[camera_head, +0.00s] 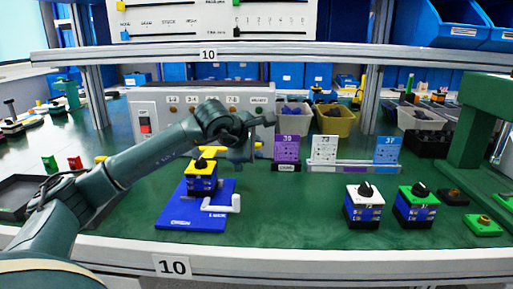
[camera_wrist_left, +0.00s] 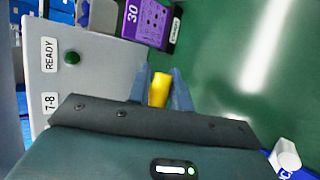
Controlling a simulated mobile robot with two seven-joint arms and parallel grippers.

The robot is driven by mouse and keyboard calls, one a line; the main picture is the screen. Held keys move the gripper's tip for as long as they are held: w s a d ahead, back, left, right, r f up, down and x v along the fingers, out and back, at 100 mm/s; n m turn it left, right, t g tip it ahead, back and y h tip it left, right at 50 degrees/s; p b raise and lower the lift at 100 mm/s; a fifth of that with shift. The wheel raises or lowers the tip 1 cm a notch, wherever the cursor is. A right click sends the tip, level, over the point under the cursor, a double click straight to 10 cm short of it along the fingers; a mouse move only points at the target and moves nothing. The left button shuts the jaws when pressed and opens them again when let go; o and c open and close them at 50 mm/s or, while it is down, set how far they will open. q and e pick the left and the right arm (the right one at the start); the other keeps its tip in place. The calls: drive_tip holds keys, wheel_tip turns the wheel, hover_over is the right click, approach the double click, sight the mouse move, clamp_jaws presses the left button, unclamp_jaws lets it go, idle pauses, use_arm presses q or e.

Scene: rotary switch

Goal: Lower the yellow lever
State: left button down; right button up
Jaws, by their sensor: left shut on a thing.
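The yellow lever (camera_wrist_left: 160,90) sits between the two blue-grey fingers of my left gripper (camera_wrist_left: 161,88) in the wrist view, and the gripper is shut on it. In the head view, my left arm reaches in from the left, and the gripper (camera_head: 242,152) is in front of the grey control panel (camera_head: 150,108). A yellow part of the lever (camera_head: 258,146) shows beside the gripper there. The wrist and fingers hide much of the lever and part of the panel's lower front. My right gripper is not in view.
White-topped (camera_head: 363,208) and green-topped switches (camera_head: 416,206) stand at the right. Purple card 30 (camera_head: 286,149) is close to the gripper. A shelf (camera_head: 290,52) crosses above.

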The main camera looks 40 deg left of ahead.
use_arm(q)
drive_tip(key=shift+s+f, duration=0.1)
drive_tip(key=shift+f, duration=0.25)
idle(0.3)
drive_tip(key=c, duration=1.3)
unclamp_jaws()
drive_tip(key=shift+r, duration=0.1)
drive_tip(key=v, duration=1.3)
drive_tip(key=shift+p, duration=0.4)
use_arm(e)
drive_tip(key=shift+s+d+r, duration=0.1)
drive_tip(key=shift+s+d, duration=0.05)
